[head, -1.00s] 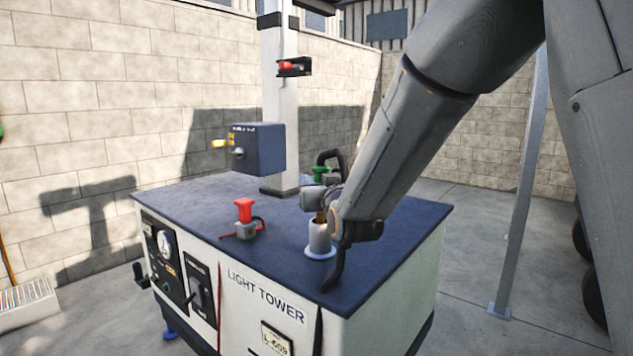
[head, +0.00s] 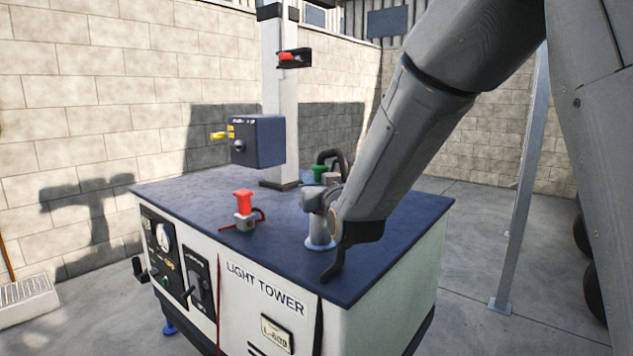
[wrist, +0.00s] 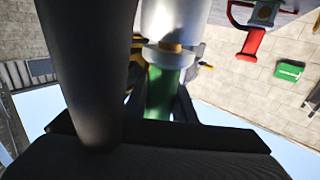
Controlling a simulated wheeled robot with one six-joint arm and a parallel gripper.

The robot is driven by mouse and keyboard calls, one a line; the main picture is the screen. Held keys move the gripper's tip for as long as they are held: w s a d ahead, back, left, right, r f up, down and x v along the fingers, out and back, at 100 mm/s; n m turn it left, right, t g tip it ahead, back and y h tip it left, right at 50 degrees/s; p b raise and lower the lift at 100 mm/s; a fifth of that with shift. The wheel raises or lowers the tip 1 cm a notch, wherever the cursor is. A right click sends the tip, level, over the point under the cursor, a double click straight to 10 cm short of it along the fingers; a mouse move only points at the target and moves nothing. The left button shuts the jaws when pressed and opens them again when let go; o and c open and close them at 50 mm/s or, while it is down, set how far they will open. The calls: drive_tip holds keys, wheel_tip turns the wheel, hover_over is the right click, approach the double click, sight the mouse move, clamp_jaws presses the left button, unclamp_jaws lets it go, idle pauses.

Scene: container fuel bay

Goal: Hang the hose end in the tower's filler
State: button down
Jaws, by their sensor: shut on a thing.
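The light tower (head: 285,255) stands ahead with a dark flat top. Its filler (head: 319,238) is a short pale neck with a light blue ring at its base, near the front right edge of the top. My gripper (head: 326,196) is over the filler, shut on the hose end (wrist: 160,92), whose green part shows between the fingers in the wrist view. There a grey collar and a bit of brass spout meet a pale cylinder that looks like the filler neck. How deep the spout sits is hidden.
A red-handled fitting (head: 244,205) stands left of the filler. A mast (head: 282,120) with a dark box (head: 257,142) rises behind. A grey post (head: 520,190) stands at the right. The front part of the top is clear.

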drive_tip(key=shift+f, duration=0.15)
drive_tip(key=c, duration=1.4)
unclamp_jaws()
drive_tip(key=shift+d, duration=0.1)
drive_tip(key=shift+d+f, duration=0.1)
drive_tip(key=shift+d, duration=0.05)
drive_tip(key=v, duration=0.5)
drive_tip(key=b+v, duration=0.1)
drive_tip(key=v, duration=0.1)
drive_tip(key=shift+s+a, duration=0.2)
drive_tip(key=shift+s, duration=0.3)
drive_tip(key=shift+r, duration=0.25)
